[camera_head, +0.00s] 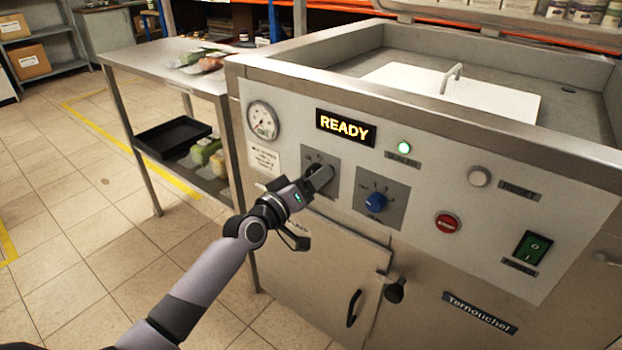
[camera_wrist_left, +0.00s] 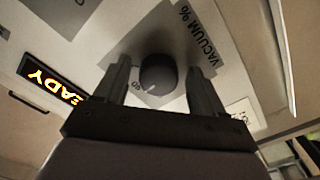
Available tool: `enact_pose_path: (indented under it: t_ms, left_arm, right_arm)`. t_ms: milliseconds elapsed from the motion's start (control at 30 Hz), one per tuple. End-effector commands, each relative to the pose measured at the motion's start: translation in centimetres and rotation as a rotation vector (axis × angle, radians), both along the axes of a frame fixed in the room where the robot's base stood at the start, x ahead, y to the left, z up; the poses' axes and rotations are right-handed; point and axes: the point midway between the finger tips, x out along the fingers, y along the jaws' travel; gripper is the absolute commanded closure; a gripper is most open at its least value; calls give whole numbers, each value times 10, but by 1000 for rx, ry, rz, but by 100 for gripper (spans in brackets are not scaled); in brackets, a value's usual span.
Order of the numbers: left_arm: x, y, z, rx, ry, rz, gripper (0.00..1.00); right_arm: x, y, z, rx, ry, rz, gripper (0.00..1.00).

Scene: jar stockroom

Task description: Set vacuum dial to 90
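The vacuum dial (camera_wrist_left: 158,74) is a dark round knob on a grey plate (camera_wrist_left: 205,28) lettered VACUUM %. In the left wrist view it sits between the two fingers of my left gripper, with a narrow gap on each side. A small pale mark shows on the knob's lower edge. A printed number stands close by, too small to read surely. In the head view my left gripper (camera_head: 318,178) reaches the plate left of the blue knob and hides the vacuum dial. My left gripper is open around the dial. My right gripper is not in view.
The machine's lit display (camera_head: 345,128) reads READY. A round gauge (camera_head: 263,120), a blue knob (camera_head: 376,202), a green lamp (camera_head: 404,147), a red button (camera_head: 448,223) and a green switch (camera_head: 531,247) share the panel. A steel table (camera_head: 150,62) stands left; floor beside it is clear.

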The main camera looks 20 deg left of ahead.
Motion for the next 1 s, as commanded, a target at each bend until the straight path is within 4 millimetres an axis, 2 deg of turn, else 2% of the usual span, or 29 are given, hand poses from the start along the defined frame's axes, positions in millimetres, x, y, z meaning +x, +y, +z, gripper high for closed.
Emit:
enact_pose_path:
  t_ms: [367,800,1000]
  left_arm:
    - [-3,2,1,0,-2,1,29]
    - [-54,20,1,2,0,1,29]
    - [-66,25,1,1,-1,1,29]
  right_arm:
    - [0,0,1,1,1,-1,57]
    - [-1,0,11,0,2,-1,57]
    - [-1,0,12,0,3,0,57]
